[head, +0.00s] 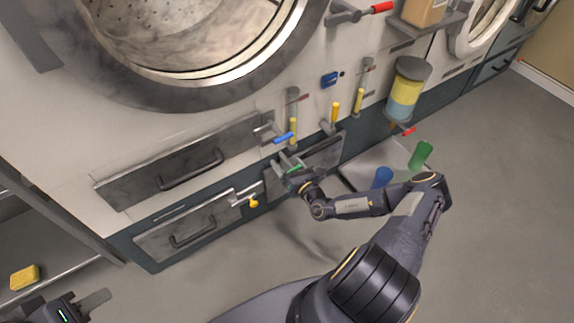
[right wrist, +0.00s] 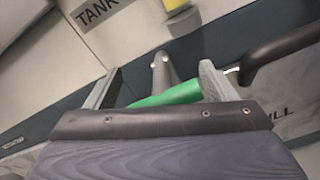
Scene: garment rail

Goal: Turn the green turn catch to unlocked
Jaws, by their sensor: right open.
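The green turn catch (right wrist: 172,96) shows in the right wrist view as a green handle lying between my right gripper's two fingers. A grey metal stem (right wrist: 164,72) rises just beyond it. My right gripper (right wrist: 160,85) is open around the handle; I cannot tell whether a finger touches it. In the head view the green catch (head: 294,170) is a small green bit low on the machine front, partly hidden by my right gripper (head: 286,162). My left gripper (head: 92,301) is at the bottom left corner, far from the catch, and partly cut off.
A blue-handled lever (head: 284,138) is just above the catch, and a yellow-tipped one (head: 253,202) is to its lower left. Drawers with dark handles (head: 190,170) are at left. A blue cup (head: 381,178) and green cup (head: 420,155) stand at right. A sponge (head: 24,277) lies at left.

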